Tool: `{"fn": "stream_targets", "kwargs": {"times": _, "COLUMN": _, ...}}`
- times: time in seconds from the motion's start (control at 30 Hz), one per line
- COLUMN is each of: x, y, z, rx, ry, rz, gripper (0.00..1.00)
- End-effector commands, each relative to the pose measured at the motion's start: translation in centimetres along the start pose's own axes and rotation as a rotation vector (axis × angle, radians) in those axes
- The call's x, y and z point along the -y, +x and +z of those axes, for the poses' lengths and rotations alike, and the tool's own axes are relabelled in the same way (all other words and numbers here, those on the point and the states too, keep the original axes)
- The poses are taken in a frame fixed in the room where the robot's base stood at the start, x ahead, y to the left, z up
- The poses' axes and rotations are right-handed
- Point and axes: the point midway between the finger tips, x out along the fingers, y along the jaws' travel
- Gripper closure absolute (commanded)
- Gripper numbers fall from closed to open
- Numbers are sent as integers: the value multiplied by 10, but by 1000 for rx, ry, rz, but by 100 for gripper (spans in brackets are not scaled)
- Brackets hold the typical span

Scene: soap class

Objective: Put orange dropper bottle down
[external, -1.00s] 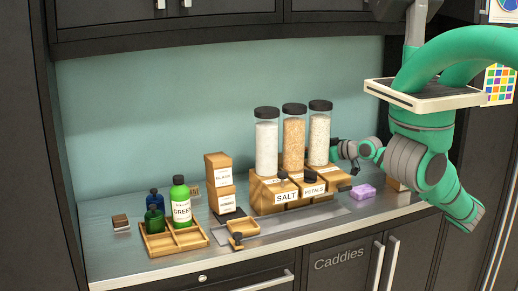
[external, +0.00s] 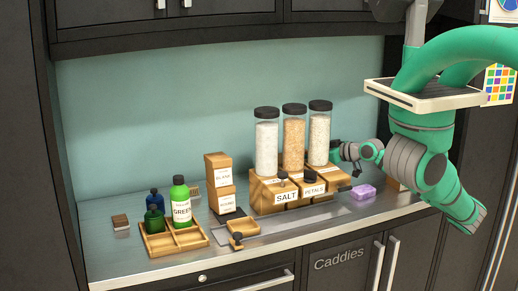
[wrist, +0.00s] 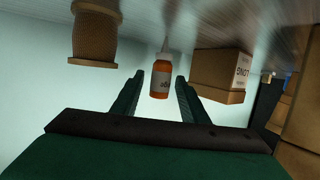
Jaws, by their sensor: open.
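The orange dropper bottle (wrist: 160,82) has a white label. My gripper (wrist: 160,88) is open, with a finger on each side of the bottle. In the external view my gripper (external: 337,152) is low at the right, beside the tall jars. The bottle cannot be made out there.
In the wrist view a cardboard box (wrist: 218,70) and a brown ribbed object (wrist: 95,35) flank the bottle. In the external view a wooden rack (external: 262,192) holds three jars. A wooden tray (external: 160,252) with bottles is at left.

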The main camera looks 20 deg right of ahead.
Motion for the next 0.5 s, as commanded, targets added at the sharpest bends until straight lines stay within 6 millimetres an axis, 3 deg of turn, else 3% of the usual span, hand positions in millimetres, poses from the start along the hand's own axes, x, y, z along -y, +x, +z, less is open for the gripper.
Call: {"fn": "stream_targets", "kwargs": {"times": 0.5, "x": -1, "y": -90, "z": 0, "rx": 0, "ry": -1, "rz": 3, "gripper": 60}}
